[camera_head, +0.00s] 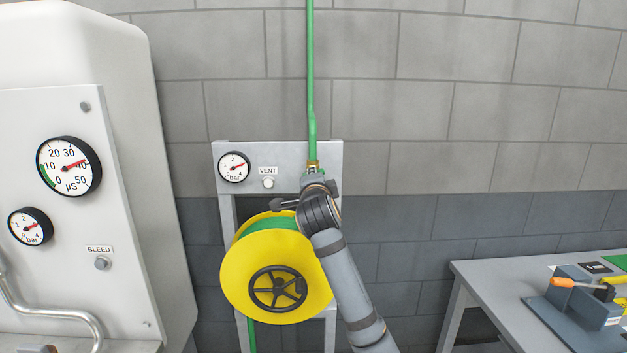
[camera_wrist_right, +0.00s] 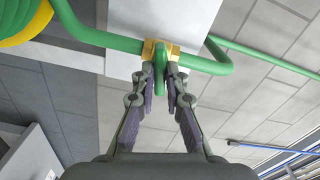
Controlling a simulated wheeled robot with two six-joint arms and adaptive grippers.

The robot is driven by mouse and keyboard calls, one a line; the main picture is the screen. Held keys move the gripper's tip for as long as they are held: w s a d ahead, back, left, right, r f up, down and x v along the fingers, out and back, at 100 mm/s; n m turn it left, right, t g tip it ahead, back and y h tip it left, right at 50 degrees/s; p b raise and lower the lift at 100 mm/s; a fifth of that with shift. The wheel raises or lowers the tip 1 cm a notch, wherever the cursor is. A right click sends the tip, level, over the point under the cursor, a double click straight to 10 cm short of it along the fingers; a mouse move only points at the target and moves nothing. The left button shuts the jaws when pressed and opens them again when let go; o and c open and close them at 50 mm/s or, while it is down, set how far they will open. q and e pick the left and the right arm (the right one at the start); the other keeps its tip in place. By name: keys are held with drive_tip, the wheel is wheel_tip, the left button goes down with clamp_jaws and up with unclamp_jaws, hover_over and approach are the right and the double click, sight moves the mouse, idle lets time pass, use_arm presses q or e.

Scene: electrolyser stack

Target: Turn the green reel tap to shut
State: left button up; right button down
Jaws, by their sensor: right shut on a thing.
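The green reel tap is a brass valve body (camera_wrist_right: 147,49) with a narrow green handle (camera_wrist_right: 159,62), set in a green pipe. My right gripper (camera_wrist_right: 161,82) is shut on the handle, one finger on each side. In the right wrist view the handle stands roughly square to the pipe, but I see it nearly end-on. In the head view my right gripper (camera_head: 319,205) covers the handle; a brass fitting (camera_head: 313,166) shows just above it on the grey panel. My left gripper is out of view.
The yellow reel (camera_head: 252,271) with green hose hangs just below left of my right gripper. A pressure gauge (camera_head: 234,167) and VENT button (camera_head: 268,183) are on the panel. A white cabinet (camera_head: 100,240) stands left, a grey bench (camera_head: 490,275) right.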

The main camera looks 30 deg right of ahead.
drive_tip(key=shift+f+m+b, duration=0.2)
drive_tip(key=shift+m+b, duration=1.2)
drive_tip(key=shift+b, duration=0.1)
drive_tip(key=c, duration=1.2)
unclamp_jaws()
drive_tip(key=shift+r, duration=0.15)
drive_tip(key=b+v, duration=0.1)
drive_tip(key=v, duration=0.6)
